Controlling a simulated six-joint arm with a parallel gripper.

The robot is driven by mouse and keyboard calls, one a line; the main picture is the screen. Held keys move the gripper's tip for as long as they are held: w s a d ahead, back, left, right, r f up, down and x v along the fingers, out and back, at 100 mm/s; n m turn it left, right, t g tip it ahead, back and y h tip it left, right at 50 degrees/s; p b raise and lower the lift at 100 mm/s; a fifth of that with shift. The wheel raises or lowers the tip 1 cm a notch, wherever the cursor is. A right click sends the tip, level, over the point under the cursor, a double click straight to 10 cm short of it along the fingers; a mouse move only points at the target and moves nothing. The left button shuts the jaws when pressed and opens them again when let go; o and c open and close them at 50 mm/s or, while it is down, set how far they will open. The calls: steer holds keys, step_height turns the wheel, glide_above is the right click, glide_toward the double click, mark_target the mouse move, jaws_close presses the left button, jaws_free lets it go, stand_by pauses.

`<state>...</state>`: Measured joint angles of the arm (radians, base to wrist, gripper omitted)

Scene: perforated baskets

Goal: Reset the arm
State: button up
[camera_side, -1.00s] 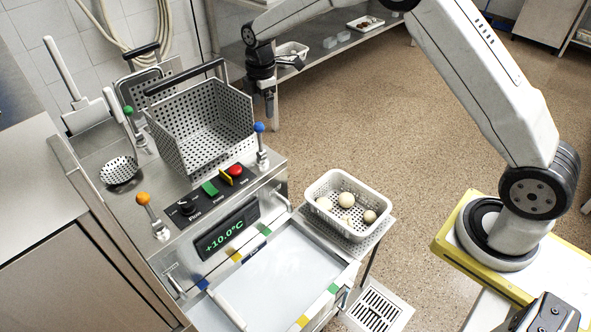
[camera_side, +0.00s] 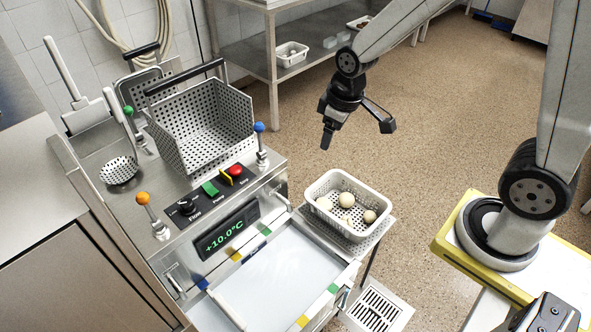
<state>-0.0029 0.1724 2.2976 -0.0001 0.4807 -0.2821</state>
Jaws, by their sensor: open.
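My gripper (camera_side: 356,138) is open and empty. It hangs in the air above and behind the white perforated basket (camera_side: 322,188), apart from it. The white basket stands on a small perforated side shelf and holds several pale round balls (camera_side: 347,200). A larger steel perforated basket (camera_side: 205,125) with a dark handle sits on top of the steel machine, left of my gripper.
The machine has a +10.0°C display (camera_side: 228,232), a red button (camera_side: 236,170), and upright levers with blue (camera_side: 259,127), green (camera_side: 128,111) and orange (camera_side: 143,198) knobs. A steel table (camera_side: 240,48) stands behind. The floor right of my gripper is clear.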

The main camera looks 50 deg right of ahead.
steer(key=s+f+m, duration=0.1)
steer(key=s+m, duration=0.2)
steer(key=s, duration=0.4)
steer(key=shift+w, duration=0.1)
steer(key=m+g, duration=0.2)
steer(key=m, duration=1.6)
glide_above(258, 123)
steer(key=shift+f, duration=0.2)
steer(key=shift+f, duration=4.9)
